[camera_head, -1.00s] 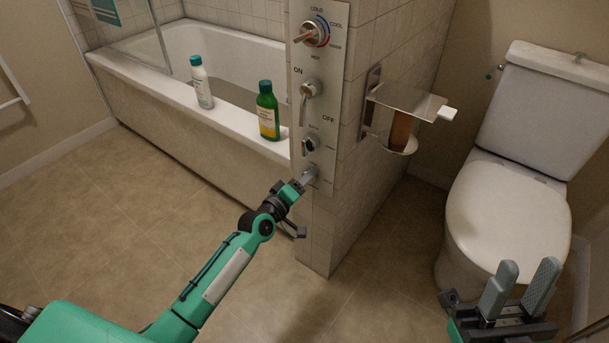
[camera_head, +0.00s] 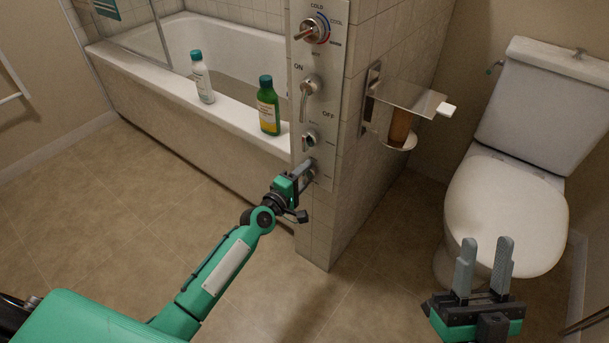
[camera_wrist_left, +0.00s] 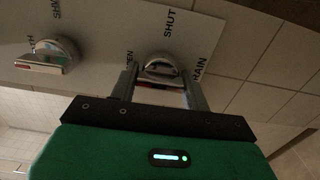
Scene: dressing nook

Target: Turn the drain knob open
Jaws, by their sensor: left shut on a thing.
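The drain knob (camera_wrist_left: 160,70) is a round metal knob, lowest on the grey control panel (camera_head: 314,65). In the left wrist view it sits between the fingers of my left gripper (camera_wrist_left: 162,92), which is shut on it. The words SHUT and DRAIN and part of OPEN are printed around it. In the head view my left gripper (camera_head: 304,173) reaches the panel's lower end and mostly hides the knob. My right gripper (camera_head: 484,268) is open and empty, fingers up, in front of the toilet.
Another knob (camera_wrist_left: 47,57) sits beside the drain knob, with a lever (camera_head: 309,87) and temperature dial (camera_head: 313,28) higher up. A white bottle (camera_head: 202,78) and green bottle (camera_head: 268,106) stand on the bathtub rim (camera_head: 150,80). A paper holder (camera_head: 411,98) juts from the wall near the toilet (camera_head: 507,210).

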